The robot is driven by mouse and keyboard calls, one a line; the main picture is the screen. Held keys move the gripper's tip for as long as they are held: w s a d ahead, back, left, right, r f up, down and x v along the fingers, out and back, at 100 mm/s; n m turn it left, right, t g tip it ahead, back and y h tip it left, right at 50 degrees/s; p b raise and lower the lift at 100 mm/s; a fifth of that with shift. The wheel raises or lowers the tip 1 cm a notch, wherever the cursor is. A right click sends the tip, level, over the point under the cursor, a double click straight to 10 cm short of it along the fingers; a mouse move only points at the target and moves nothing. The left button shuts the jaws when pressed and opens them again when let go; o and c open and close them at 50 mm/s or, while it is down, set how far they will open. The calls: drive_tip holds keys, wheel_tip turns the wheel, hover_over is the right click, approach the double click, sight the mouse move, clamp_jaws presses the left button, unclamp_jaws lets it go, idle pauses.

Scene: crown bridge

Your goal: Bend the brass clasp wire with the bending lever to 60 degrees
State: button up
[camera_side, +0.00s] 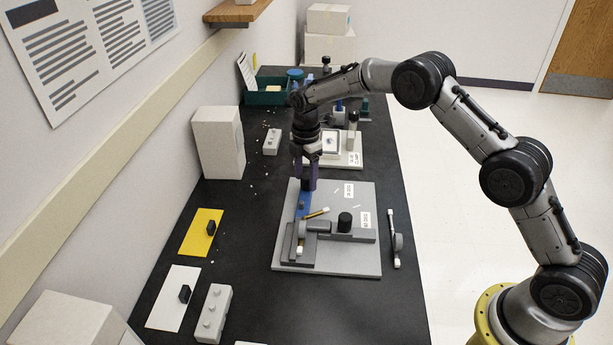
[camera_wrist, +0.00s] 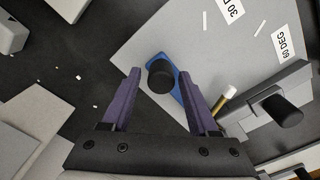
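The blue bending lever (camera_side: 303,205) lies on the grey bending plate (camera_side: 348,262), and a black knob (camera_wrist: 160,76) stands on its end. My gripper (camera_side: 308,187) points down over that end of the lever. In the wrist view its purple fingers (camera_wrist: 159,72) are apart, with the knob between their tips and gaps on both sides. I cannot tell whether the tips are down around the knob or just above it. The brass wire (camera_side: 316,213) sticks out beside the lever with a white tip; it also shows in the wrist view (camera_wrist: 219,107), partly hidden by the right finger.
A grey clamp bar with a black knob (camera_side: 345,222) lies across the plate. Labels read 60 DEG (camera_wrist: 284,42) and 30 (camera_wrist: 231,8). A white board with fixtures (camera_side: 345,161) stands behind. White boxes (camera_side: 218,143), a yellow card (camera_side: 200,232) and a green bin (camera_side: 268,92) stand around.

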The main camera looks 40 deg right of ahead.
drive_tip(key=shift+o, duration=0.3)
drive_tip(key=shift+f, duration=0.1)
wheel_tip(320, 180, up, 14)
idle(0.4)
